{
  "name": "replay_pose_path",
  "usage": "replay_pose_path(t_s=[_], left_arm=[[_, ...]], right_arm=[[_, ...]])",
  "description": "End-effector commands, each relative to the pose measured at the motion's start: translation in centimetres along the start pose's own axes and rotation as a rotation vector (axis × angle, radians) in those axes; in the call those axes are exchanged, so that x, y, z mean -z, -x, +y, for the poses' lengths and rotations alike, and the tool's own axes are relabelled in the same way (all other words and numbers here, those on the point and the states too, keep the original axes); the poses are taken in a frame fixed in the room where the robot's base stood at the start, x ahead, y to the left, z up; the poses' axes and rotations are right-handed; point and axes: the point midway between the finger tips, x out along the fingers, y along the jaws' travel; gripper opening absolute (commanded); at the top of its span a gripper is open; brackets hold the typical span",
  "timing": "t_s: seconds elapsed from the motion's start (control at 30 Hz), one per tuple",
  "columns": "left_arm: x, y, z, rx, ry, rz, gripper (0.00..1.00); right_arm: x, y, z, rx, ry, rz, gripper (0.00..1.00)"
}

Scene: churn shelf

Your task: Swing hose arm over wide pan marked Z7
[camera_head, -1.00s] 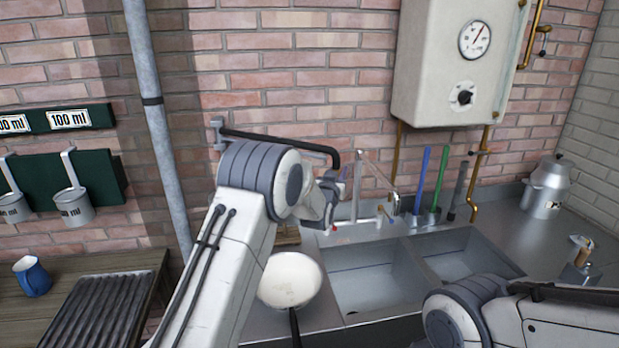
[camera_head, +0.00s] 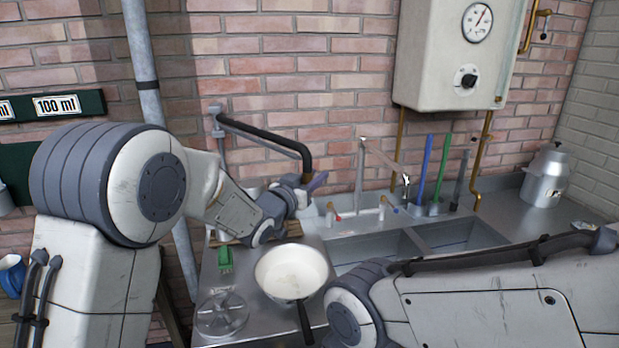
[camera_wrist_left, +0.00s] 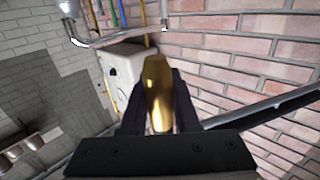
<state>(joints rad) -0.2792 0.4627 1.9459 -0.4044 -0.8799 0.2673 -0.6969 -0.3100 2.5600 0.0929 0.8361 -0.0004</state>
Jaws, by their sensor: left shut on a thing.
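The black hose arm (camera_head: 265,137) reaches out from a bracket on the brick wall and bends down at its free end. My left gripper (camera_head: 314,184) is at that lower end. In the left wrist view, my left gripper (camera_wrist_left: 158,95) is shut on the hose arm's brass end piece (camera_wrist_left: 157,82). A white round pan (camera_head: 291,271) with a dark handle stands on the metal counter, below and nearer than the gripper. No Z7 mark is legible on it. My right gripper is out of view; only its arm shows at lower right.
A metal sink (camera_head: 375,248) with taps lies right of the pan. A green brush (camera_head: 225,257) and a round metal disc (camera_head: 221,314) lie to the left. A boiler (camera_head: 455,55) hangs on the wall. A metal churn (camera_head: 546,176) stands far right.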

Motion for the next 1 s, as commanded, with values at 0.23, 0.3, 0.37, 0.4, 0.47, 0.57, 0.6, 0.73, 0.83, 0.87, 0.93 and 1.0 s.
replay_pose_path(t_s=[0.23, 0.3, 0.37, 0.4, 0.47, 0.57, 0.6, 0.73, 0.83, 0.87, 0.93, 1.0], left_arm=[[0.0, 0.0, 0.5, -0.011, 0.000, 0.001, 0.56], [0.0, 0.0, 0.4, -0.009, 0.000, 0.000, 0.60], [0.0, 0.0, 0.3, -0.007, -0.001, 0.000, 0.60], [0.0, 0.1, 0.2, -0.006, -0.001, 0.000, 0.60], [0.0, 0.1, 0.1, -0.005, -0.001, 0.000, 0.60], [0.0, 0.2, 0.1, -0.004, -0.001, 0.000, 0.60], [0.0, 0.3, 0.1, -0.003, -0.001, 0.000, 0.60], [-0.2, 1.8, 0.0, -0.002, -0.001, 0.000, 0.60], [-0.2, 3.7, 0.0, -0.002, -0.002, 0.001, 0.60], [-0.2, 4.4, 0.0, -0.002, -0.002, 0.002, 0.60], [-0.3, 5.8, 0.0, -0.002, 0.000, 0.001, 0.60], [-0.2, 7.2, 0.0, -0.002, -0.001, 0.002, 0.60]], right_arm=[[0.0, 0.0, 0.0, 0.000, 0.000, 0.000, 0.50], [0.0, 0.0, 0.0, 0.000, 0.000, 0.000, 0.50], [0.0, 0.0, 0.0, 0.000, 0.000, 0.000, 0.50], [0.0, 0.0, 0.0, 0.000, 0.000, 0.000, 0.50], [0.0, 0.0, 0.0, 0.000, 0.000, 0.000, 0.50], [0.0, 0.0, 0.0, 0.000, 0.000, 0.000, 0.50], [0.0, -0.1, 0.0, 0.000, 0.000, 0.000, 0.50], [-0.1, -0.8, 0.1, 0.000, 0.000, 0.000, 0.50], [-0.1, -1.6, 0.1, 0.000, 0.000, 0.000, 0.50], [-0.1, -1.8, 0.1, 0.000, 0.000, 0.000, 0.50], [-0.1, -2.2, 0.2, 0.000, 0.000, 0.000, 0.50], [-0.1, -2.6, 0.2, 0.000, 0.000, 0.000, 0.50]])
